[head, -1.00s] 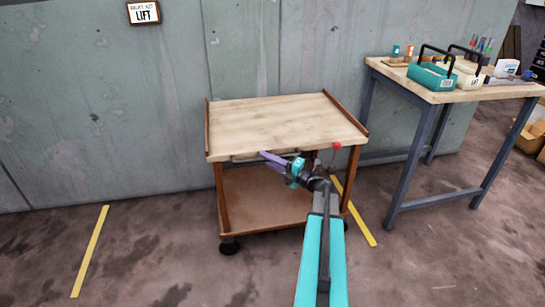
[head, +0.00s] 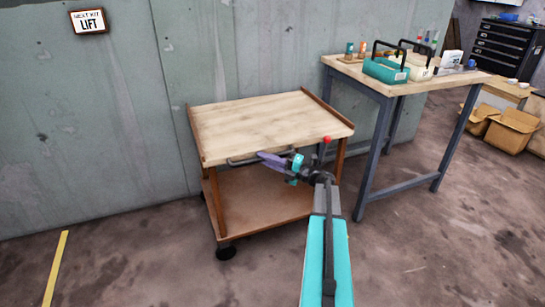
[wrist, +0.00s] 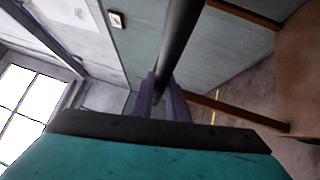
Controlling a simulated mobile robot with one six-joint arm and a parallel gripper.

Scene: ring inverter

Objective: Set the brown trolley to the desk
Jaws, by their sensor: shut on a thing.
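The brown trolley (head: 262,127) stands on the floor by the wall, with a pale wooden top, a brown lower shelf and dark wheels. Its top's right end is close to the desk (head: 441,84), a wooden-topped table with blue-grey legs at the right. My gripper (head: 266,158) is at the trolley's front edge, shut on the dark bar handle (head: 240,161). In the wrist view the purple fingers (wrist: 161,100) close around the dark bar (wrist: 180,40). A red knob (head: 327,139) shows near the trolley's front right corner.
The desk carries a teal tote (head: 385,70), a cream tote (head: 418,70) and small tools. Cardboard boxes (head: 512,130) and a black drawer cabinet (head: 502,50) stand at the far right. A yellow floor line (head: 56,268) is at the left. The front floor is clear.

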